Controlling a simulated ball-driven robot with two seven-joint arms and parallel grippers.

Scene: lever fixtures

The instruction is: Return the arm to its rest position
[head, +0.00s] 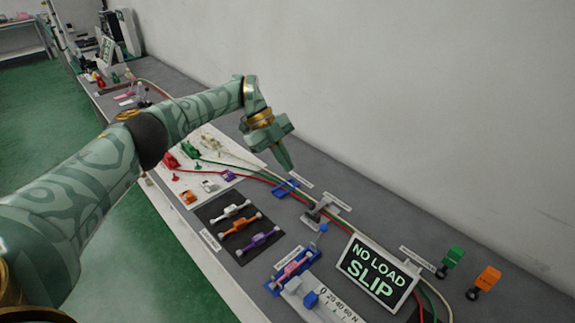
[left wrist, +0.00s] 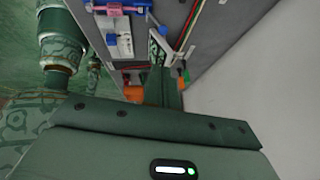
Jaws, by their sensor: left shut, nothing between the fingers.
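My left arm (head: 90,180) comes in from the left in the head view and reaches out over the grey bench. My left gripper (head: 286,160) is shut and empty, fingers pointing down, above the back part of the bench near the wall. It looks apart from everything below it. In the left wrist view its closed fingers (left wrist: 163,88) show in front of the bench. My right gripper is not in view.
The bench (head: 395,220) holds a sign reading "NO LOAD SLIP" (head: 379,273), a blue fixture with a pink part (head: 292,267), a black mat (head: 216,213) with colored pieces, and green (head: 453,256) and orange (head: 486,280) blocks. A wall (head: 400,90) stands behind.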

